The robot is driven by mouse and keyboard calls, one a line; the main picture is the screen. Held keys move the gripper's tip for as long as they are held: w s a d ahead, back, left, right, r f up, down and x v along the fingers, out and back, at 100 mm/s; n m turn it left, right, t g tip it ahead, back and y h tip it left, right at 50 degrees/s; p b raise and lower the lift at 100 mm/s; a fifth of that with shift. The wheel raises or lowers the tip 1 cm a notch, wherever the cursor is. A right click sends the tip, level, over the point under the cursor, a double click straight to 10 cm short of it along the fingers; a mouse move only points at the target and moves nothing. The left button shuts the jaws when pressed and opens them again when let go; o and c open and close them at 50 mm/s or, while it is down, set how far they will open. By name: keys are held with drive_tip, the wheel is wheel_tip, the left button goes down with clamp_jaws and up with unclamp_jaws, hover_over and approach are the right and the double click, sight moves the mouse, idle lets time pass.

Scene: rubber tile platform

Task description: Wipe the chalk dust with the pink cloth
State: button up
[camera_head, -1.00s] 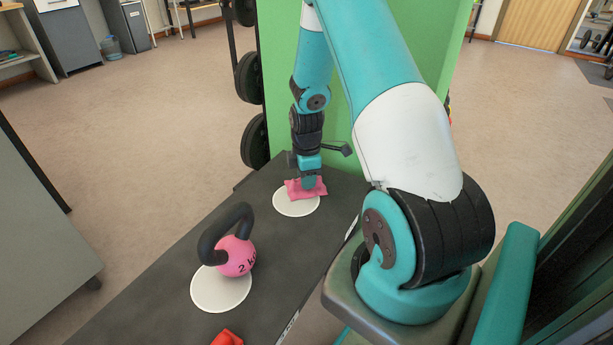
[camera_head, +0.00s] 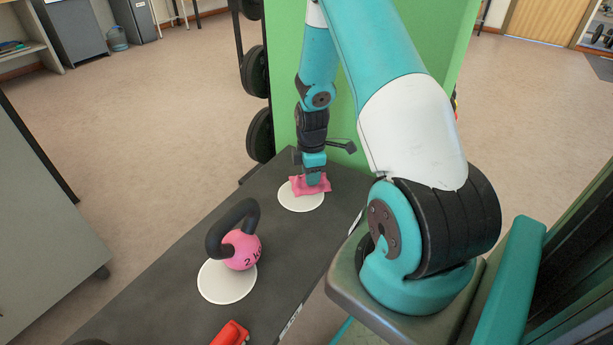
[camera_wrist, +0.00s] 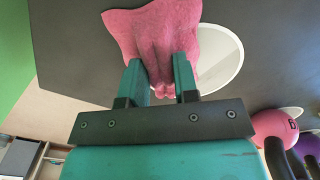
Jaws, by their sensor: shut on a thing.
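The pink cloth (camera_head: 312,184) lies at the far end of the dark platform (camera_head: 178,262), partly over a white round patch (camera_head: 299,204). My gripper (camera_head: 314,180) points down and is shut on the cloth. In the wrist view the cloth (camera_wrist: 152,32) is bunched between the two teal fingers (camera_wrist: 160,78) and spreads out beyond them. The white patch (camera_wrist: 228,62) shows beside and behind the cloth there, and the cloth hides part of it. I cannot tell loose chalk dust apart from this white patch.
A pink kettlebell (camera_head: 241,249) with a black handle stands at the edge of a second white disc (camera_head: 227,284). A red object (camera_head: 231,334) lies near the front. A green panel (camera_head: 385,110) rises behind the platform, with black weight plates (camera_head: 260,135) at its left.

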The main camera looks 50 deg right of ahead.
wheel_tip(320, 180, up, 7)
drive_tip(key=p, duration=0.6)
drive_tip(key=shift+r+p, duration=0.1)
drive_tip(key=shift+p, duration=0.25)
